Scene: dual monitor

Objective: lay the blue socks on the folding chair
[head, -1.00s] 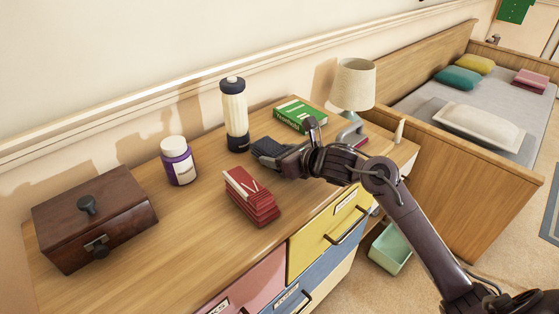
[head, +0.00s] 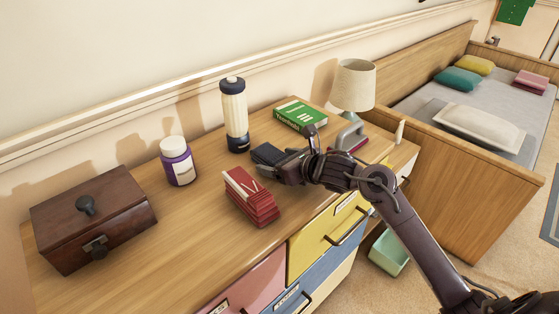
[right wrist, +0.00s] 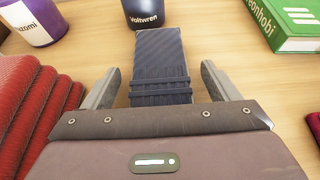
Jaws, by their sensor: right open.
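The blue socks (head: 267,153), a dark navy ribbed folded bundle, lie on the wooden dresser top behind the red folded stack. My right gripper (head: 272,168) is open and low over the dresser, right at the socks. In the right wrist view the socks (right wrist: 160,60) lie between the two spread fingers of the gripper (right wrist: 160,76), with a gap on each side. Their near end is hidden by the gripper body. The folding chair is not in view, and neither is my left gripper.
The red folded stack (head: 250,198) is close beside the gripper. A bottle (head: 235,112) stands just behind the socks. A purple jar (head: 177,163), a wooden box (head: 95,218), a green book (head: 301,114) and a lamp (head: 352,88) also stand on the dresser (head: 190,240).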

